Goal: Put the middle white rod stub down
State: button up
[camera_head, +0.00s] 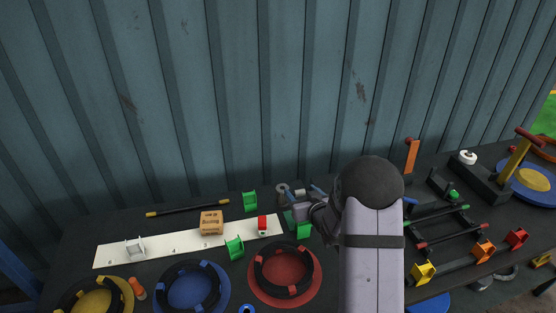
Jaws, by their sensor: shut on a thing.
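My gripper (293,205) is at the right end of the white strip, just above the dark table. It is shut on a small pale piece (299,194), which I take for the white rod stub. The fingers and wrist cover most of it, so its tilt and whether it touches anything below are unclear. A grey round part (283,189) stands close beside the fingertips.
The white strip (185,246) carries a tan box (211,222), a red block (262,224) and a white bracket (135,248). A black rod with yellow ends (187,208) lies behind. Red (313,291) and blue (223,298) discs lie in front. A rod rack (447,227) stands right.

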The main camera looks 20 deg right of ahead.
dwell(0.4)
jog(key=shift+f+p, duration=1.4)
jog(key=shift+f, duration=3.4)
jog(key=shift+f+b, duration=0.25)
jog(key=shift+b, duration=0.05)
jog(key=o, duration=1.2)
jog(key=shift+r+p, duration=0.1)
jog(key=shift+p, duration=0.3)
